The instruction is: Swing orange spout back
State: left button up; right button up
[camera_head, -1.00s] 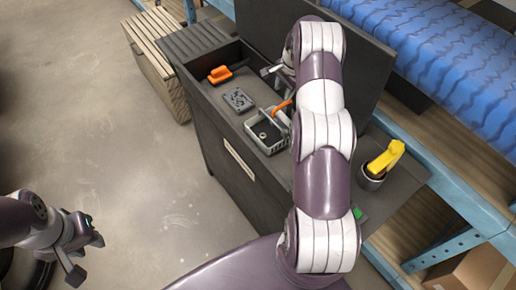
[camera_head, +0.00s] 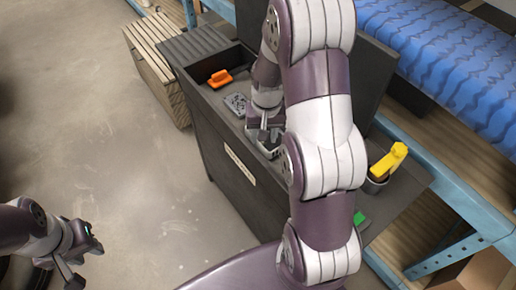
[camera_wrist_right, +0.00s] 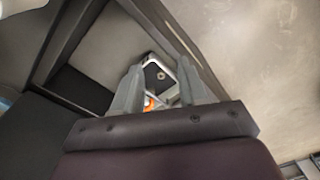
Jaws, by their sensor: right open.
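The orange spout (camera_wrist_right: 150,103) shows only as a small patch in the right wrist view, low between my right fingers; in the head view my right arm hides it. My left gripper (camera_head: 85,260) looks open and empty, over the floor at lower left.
The dark bench (camera_head: 215,120) has a raised rim and a back panel. An orange-handled tool (camera_head: 220,78) and a grey grate (camera_head: 237,103) lie on it. A yellow object in a cup (camera_head: 386,163) stands at right. A slatted wooden box (camera_head: 155,62) stands behind left.

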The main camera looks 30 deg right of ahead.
jog(key=s+a+r+n, duration=0.1)
jog(key=s+a+n, duration=0.1)
jog(key=s+a, duration=0.2)
jog(key=shift+s+a+r, duration=0.15)
jog(key=shift+a+r, duration=0.1)
jog(key=shift+a, duration=0.1)
